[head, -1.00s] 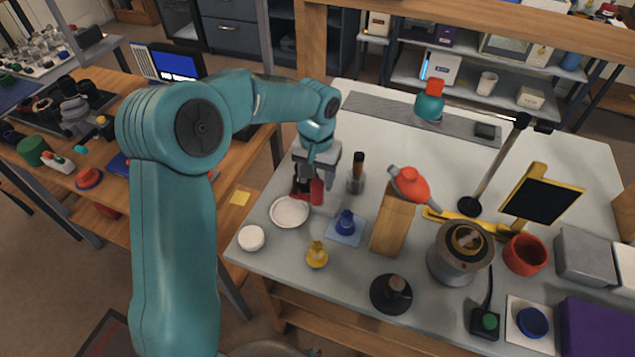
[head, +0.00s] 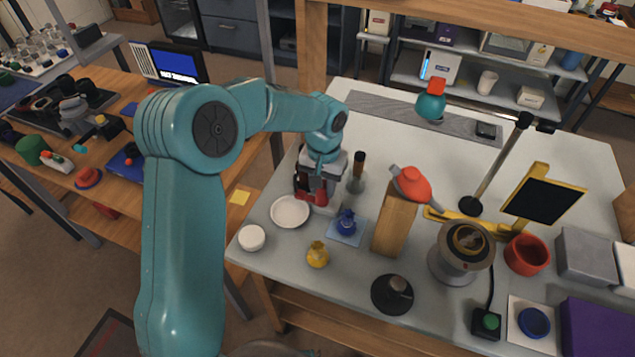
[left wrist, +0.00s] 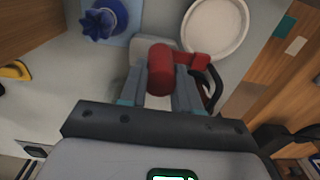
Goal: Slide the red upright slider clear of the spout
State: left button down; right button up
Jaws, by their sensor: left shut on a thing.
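The red upright slider (left wrist: 160,70) is a short red cylinder between the two grey fingers of my left gripper (left wrist: 160,88) in the left wrist view. The fingers are shut on it from both sides. A smaller red piece (left wrist: 190,60) extends to the right from beside it, with a black curved part below. In the head view my left gripper (head: 323,188) is low over the table at a small device with a pale base (head: 326,208). Red parts (head: 303,190) show left of the fingers. I cannot make out the spout clearly. My right gripper is not in view.
A white dish (head: 290,212) lies close by the device. A dark-handled grey item (head: 358,170) stands behind right. A blue star-shaped knob (head: 347,221) on a pale blue plate, a yellow pot (head: 317,255) and a wooden block with a red top (head: 398,220) are nearby.

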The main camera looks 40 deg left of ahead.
pick_arm(q)
jog(key=shift+w+d, duration=0.15)
jog(key=shift+d, duration=0.45)
jog(key=shift+w+d, duration=0.15)
jog(key=shift+d, duration=0.45)
jog(key=shift+a+r, duration=0.1)
jog(key=c, duration=1.2)
grip_release()
jog(key=o, duration=0.3)
jog(key=shift+s, duration=0.1)
jog(key=shift+r, duration=0.2)
notch_tip(320, 180, up, 16)
jog(key=shift+p, duration=0.35)
